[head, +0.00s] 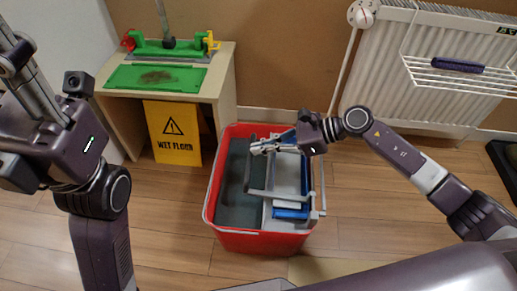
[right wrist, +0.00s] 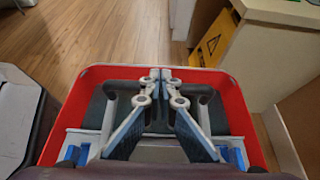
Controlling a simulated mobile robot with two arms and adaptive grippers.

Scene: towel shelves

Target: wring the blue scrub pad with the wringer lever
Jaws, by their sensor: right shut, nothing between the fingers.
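The red bucket (head: 212,190) stands on the floor, with a grey wringer (head: 283,170) with blue parts (head: 290,213) set in its right side. A grey bar, seemingly the wringer lever (head: 280,195), crosses the bucket. My right gripper (head: 256,148) is shut and empty above the bucket's far part; its fingertips meet in the right wrist view (right wrist: 161,74). I cannot tell whether it touches the wringer. A dark blue-purple pad (head: 458,65) lies on a wire rack; I cannot tell whether it is the scrub pad. My left gripper (head: 20,65) is at the upper left, its fingers unclear.
A wooden bench (head: 222,75) with a green mat (head: 125,78) and a yellow wet-floor sign (head: 172,132) stands behind left. A white radiator (head: 420,65) with the wire rack (head: 435,82) is at the upper right. Wooden floor around the bucket is mostly clear.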

